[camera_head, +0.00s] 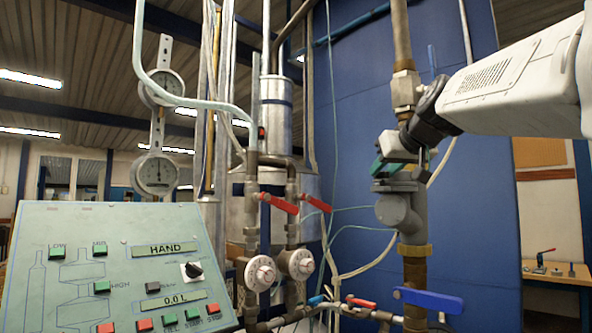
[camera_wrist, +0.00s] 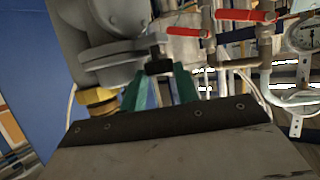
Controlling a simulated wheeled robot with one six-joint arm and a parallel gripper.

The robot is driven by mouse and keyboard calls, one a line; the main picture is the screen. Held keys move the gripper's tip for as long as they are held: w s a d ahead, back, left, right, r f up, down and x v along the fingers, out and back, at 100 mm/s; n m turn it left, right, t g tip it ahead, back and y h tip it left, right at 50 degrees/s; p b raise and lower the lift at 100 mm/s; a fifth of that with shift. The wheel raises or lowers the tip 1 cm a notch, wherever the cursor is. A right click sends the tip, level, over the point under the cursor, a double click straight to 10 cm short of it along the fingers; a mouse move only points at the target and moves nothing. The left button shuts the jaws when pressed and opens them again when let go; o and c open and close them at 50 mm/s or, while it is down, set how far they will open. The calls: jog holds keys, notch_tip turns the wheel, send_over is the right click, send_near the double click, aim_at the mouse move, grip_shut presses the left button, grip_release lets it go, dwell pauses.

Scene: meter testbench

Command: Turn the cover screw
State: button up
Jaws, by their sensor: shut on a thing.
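The cover screw (camera_wrist: 159,67) is a small black block at the edge of a grey flanged meter body (camera_wrist: 118,52) in the wrist view. My gripper (camera_wrist: 160,83) has green fingers, one on each side of the screw, and is shut on it. In the head view my gripper (camera_head: 384,166) reaches in from the right to the top of the grey meter body (camera_head: 402,211) on the vertical pipe. The screw itself is hidden there behind the gripper and the housing.
A blue lever (camera_head: 428,301) sits below the meter, under a yellow ring (camera_head: 414,250). Red-handled valves (camera_head: 283,204) and white round dials stand to the left. A control panel (camera_head: 110,265) fills the lower left. Thin cables hang close to the meter.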

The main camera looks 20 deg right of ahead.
jog(key=shift+f, duration=0.15)
dwell(0.4)
jog(key=o, duration=0.8)
jog(key=shift+o, duration=0.9)
jog(key=shift+a, duration=0.1)
